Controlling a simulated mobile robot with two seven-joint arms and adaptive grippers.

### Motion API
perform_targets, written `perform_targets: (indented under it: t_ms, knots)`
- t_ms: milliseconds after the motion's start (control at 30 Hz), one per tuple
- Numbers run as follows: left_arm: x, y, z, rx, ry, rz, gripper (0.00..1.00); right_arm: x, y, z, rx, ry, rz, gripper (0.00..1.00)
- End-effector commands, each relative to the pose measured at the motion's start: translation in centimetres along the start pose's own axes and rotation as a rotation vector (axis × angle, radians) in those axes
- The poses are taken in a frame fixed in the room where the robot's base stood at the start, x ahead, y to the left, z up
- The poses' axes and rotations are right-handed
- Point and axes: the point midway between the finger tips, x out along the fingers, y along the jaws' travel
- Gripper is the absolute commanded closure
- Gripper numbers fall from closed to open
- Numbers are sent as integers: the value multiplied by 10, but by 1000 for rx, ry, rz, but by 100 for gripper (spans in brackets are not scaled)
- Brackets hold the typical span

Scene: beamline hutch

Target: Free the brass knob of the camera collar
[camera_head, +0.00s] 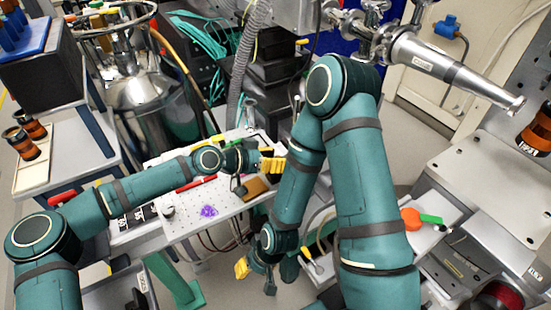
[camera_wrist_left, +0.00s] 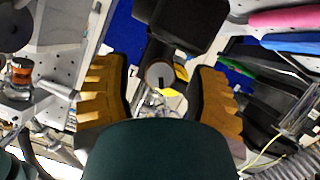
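My left gripper (camera_head: 272,160) is over the back right of a perforated white plate (camera_head: 185,222). In the left wrist view its ridged yellow-brown fingers (camera_wrist_left: 160,100) stand wide apart with nothing between the pads. Beyond them, between the fingers, shows a grey round disc with a dark slot (camera_wrist_left: 158,72), a small yellow piece beside it. I cannot tell whether it belongs to the camera collar. No brass knob can be made out for certain in either view. My right gripper (camera_head: 262,272) hangs low right of the plate, fingers apart and empty.
A brown block (camera_head: 255,187) and a purple patch (camera_head: 208,211) are on the plate. A steel vessel (camera_head: 150,105) stands behind it, beside a grey corrugated hose (camera_head: 243,60). A steel tube (camera_head: 440,65) is at upper right. A grey bench (camera_head: 490,175) stands at right.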

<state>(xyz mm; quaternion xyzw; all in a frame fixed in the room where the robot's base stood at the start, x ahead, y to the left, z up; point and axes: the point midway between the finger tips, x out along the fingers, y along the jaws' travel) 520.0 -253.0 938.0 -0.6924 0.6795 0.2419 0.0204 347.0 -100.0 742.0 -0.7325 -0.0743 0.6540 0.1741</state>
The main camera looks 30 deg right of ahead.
Motion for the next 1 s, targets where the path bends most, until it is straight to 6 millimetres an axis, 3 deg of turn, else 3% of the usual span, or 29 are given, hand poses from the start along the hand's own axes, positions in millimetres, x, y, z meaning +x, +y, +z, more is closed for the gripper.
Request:
perform_targets:
  t_ms: [233, 700, 1000]
  knots:
    - [-19, -1, 0, -1, 0, -2, 42, 0, 0, 0, 0, 0, 0, 53]
    - [-106, 0, 0, 0, 0, -2, 42, 0, 0, 0, 0, 0, 0, 53]
    - [-120, 0, 0, 0, 0, 0, 42, 0, 0, 0, 0, 0, 0, 53]
